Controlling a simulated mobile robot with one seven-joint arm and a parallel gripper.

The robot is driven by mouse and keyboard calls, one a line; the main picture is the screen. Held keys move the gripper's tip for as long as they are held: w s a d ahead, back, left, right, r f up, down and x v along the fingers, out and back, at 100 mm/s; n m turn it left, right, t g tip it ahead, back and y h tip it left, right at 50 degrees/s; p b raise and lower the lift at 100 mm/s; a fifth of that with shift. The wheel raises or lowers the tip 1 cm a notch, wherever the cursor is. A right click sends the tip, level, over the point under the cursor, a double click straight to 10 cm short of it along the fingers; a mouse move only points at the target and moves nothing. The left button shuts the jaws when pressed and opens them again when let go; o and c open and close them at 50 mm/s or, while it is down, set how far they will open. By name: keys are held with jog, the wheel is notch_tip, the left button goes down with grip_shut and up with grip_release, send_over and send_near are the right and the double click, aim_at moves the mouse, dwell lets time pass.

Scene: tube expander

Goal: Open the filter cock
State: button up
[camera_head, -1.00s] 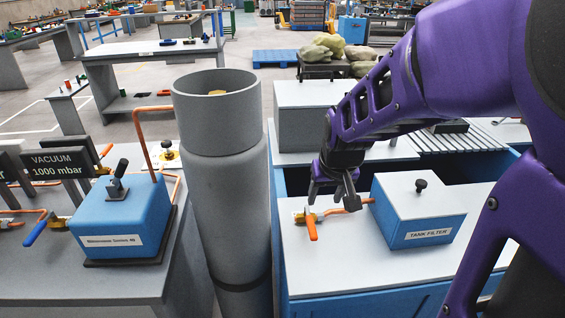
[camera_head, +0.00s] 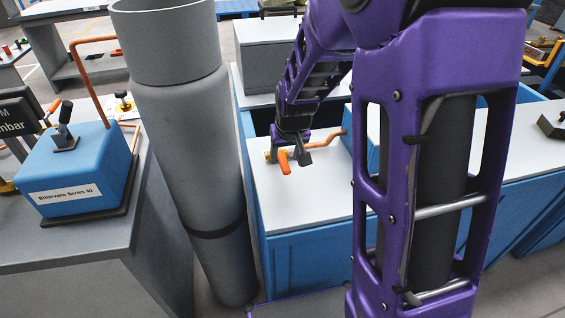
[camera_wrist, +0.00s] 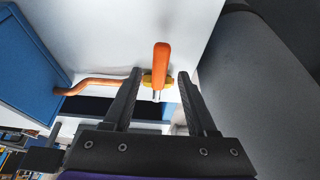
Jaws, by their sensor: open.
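The filter cock is a small brass valve with an orange lever handle (camera_head: 284,161) on the white bench top in the head view. In the wrist view the orange handle (camera_wrist: 161,62) points up the picture from its brass body (camera_wrist: 156,79). A copper pipe (camera_wrist: 95,86) joins the body to the blue tank filter box (camera_wrist: 28,60). My gripper (camera_head: 294,157) is open and empty, right at the valve. In the wrist view its fingers (camera_wrist: 160,80) are spread on either side of the valve, with visible gaps. The head view partly hides the filter box behind my arm.
A large grey cylinder (camera_head: 185,130) stands close to the left of the valve bench (camera_head: 310,205). Further left is a blue Bittervane Series 40 pump (camera_head: 75,170) on a grey table. A grey box (camera_head: 266,57) stands behind the valve.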

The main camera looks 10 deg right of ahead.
jog(key=shift+b+x, duration=0.35)
jog(key=shift+x, duration=0.7)
grip_shut()
dwell(0.7)
